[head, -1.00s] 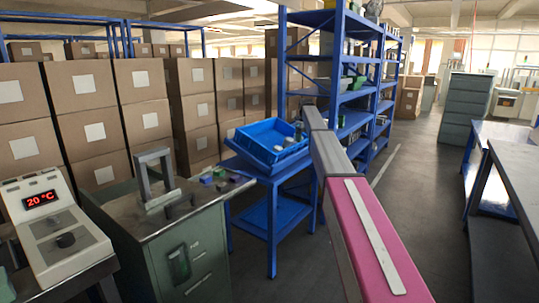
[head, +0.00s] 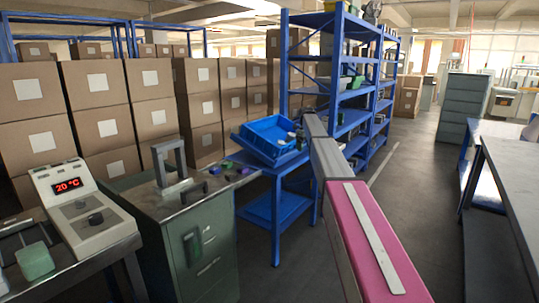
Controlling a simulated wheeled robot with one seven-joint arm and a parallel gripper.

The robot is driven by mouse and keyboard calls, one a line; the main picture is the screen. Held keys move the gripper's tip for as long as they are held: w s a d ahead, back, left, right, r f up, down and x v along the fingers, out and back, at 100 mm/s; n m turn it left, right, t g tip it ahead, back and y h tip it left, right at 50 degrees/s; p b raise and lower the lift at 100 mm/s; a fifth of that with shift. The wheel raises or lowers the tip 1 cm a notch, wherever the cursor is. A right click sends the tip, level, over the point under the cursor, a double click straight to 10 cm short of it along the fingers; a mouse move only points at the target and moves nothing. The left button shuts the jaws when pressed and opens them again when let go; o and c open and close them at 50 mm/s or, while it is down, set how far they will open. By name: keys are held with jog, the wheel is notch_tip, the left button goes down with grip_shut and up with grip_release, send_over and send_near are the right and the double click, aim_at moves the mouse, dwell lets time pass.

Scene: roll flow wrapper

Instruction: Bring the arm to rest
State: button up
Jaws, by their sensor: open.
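My arm (head: 372,235) reaches from the bottom right of the head view up to the middle, as a pink link with a pale strip and then grey links. Its far end comes in front of the blue shelf, just right of the blue bin. I cannot make out my gripper or its fingers at that end. Nothing held by the arm shows.
A tilted blue bin (head: 255,143) sits on a blue stand (head: 262,208). Left are a green cabinet (head: 215,265), a controller reading 20 °C (head: 85,222) and a green block (head: 35,261). Cartons (head: 98,85) stand behind. Open floor (head: 415,200) lies right, before a bench (head: 515,170).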

jog(key=s+f+n, duration=0.9)
jog(key=s+f, duration=0.1)
jog(key=s, duration=0.8)
jog(key=s+f+n, duration=0.9)
jog(key=s, duration=0.9)
jog(key=s+f+n, duration=1)
jog(key=s, duration=0.8)
jog(key=shift+f, duration=0.3)
